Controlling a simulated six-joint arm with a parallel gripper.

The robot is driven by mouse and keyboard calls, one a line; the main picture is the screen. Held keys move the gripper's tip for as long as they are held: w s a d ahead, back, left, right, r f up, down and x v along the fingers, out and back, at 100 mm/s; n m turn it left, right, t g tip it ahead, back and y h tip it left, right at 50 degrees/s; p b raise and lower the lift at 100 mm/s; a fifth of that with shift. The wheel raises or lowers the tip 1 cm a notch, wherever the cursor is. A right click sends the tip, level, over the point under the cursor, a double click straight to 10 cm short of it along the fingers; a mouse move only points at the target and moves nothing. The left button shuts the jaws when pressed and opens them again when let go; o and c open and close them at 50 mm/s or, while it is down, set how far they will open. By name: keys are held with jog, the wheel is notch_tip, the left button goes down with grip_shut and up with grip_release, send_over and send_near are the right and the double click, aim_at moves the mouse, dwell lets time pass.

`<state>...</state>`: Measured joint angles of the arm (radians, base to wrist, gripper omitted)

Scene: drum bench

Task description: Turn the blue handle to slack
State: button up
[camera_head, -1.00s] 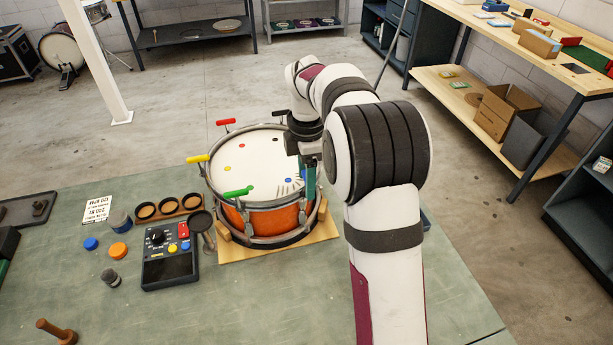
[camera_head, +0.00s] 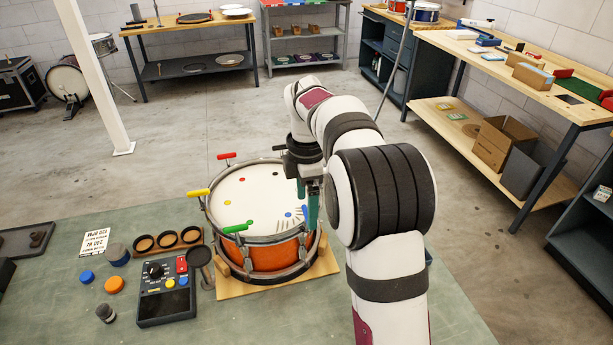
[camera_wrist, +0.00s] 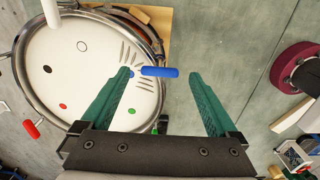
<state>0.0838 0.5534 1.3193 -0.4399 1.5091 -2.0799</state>
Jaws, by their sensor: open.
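The orange drum (camera_head: 270,254) has a white head and a metal rim. In the wrist view the blue handle (camera_wrist: 160,71) sticks out across the rim, beside a fan of dark tick marks and a blue dot on the head. My gripper (camera_wrist: 161,75) is open, its green fingers apart on either side of the handle, with a visible gap at the handle's outer end. In the head view my gripper (camera_head: 313,205) points down at the drum's right edge, and the arm and fingers mostly hide the blue handle there.
Other handles around the rim are green (camera_head: 236,228), yellow (camera_head: 198,193), red (camera_head: 227,156) and black (camera_head: 280,147). A dark control box (camera_head: 166,303) and a tray with three round cups (camera_head: 167,241) stand left of the drum. Bare green bench lies in front.

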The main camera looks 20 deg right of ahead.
aim_at(306, 212)
notch_tip(306, 212, up, 13)
jog(key=shift+f, duration=0.15)
jog(key=s+a+f+m, duration=0.1)
jog(key=s+a+m, duration=0.1)
jog(key=s+m, duration=0.55)
jog(key=s+a+f+m, duration=0.15)
jog(key=s+m, duration=0.35)
jog(key=s, duration=0.5)
jog(key=s+a+f+m+y, duration=0.1)
jog(key=s+a+f+m, duration=0.1)
jog(key=s+f+m, duration=0.3)
jog(key=s+a+f+m, duration=0.2)
jog(key=s+f+m, duration=0.3)
jog(key=s, duration=0.5)
jog(key=shift+s+f+m+y, duration=0.2)
jog(key=shift+s+m+y, duration=0.05)
jog(key=shift+m+y, duration=0.2)
jog(key=shift+d, duration=0.1)
